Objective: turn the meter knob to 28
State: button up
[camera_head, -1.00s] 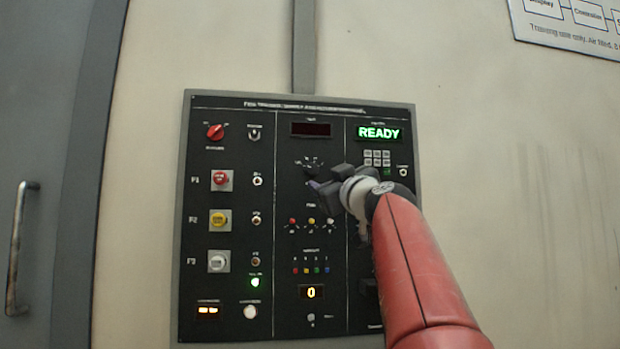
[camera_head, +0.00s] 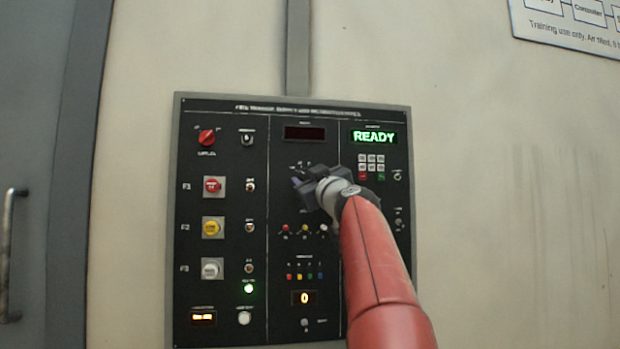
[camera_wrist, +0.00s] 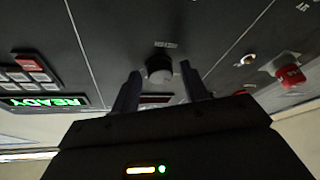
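A round grey knob (camera_wrist: 159,70) sits in the panel's middle column, below the dark upper display (camera_head: 306,133). In the wrist view it lies between the spread fingers of my gripper (camera_wrist: 161,71). I see gaps beside it and no clear contact. In the head view my gripper (camera_head: 303,187) covers this knob; only scale marks above it show. Its label is too blurred to read, so I cannot confirm it is the meter knob. A lower amber display (camera_head: 304,298) reads 0, with another small knob (camera_head: 305,322) below it.
The black panel (camera_head: 222,108) holds a red rotary switch (camera_head: 207,138), red (camera_head: 213,186), yellow (camera_head: 213,228) and white (camera_head: 212,269) buttons at left, and small toggles. A green READY display (camera_head: 374,137) and keypad (camera_head: 371,163) are at right.

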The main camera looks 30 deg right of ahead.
jog(key=c, duration=0.8)
jog(key=shift+m, duration=0.3)
jog(key=m+h, duration=0.1)
jog(key=m+h+b, duration=0.1)
jog(key=m, duration=0.1)
jog(key=shift+a+f+m, duration=0.1)
jog(key=shift+a+m, duration=0.1)
jog(key=shift+m, duration=0.1)
jog(key=m+h, duration=0.2)
jog(key=m, duration=0.1)
jog(key=shift+w+a+m+p, duration=0.1)
jog(key=shift+a+m+p, duration=0.05)
jog(key=shift+m+p, duration=0.2)
jog(key=shift+a+m+h+p, duration=0.1)
jog(key=shift+m+h+p, duration=0.5)
jog(key=shift+m, duration=0.75)
jog(key=shift+m+h, duration=0.5)
jog(key=shift+m, duration=0.2)
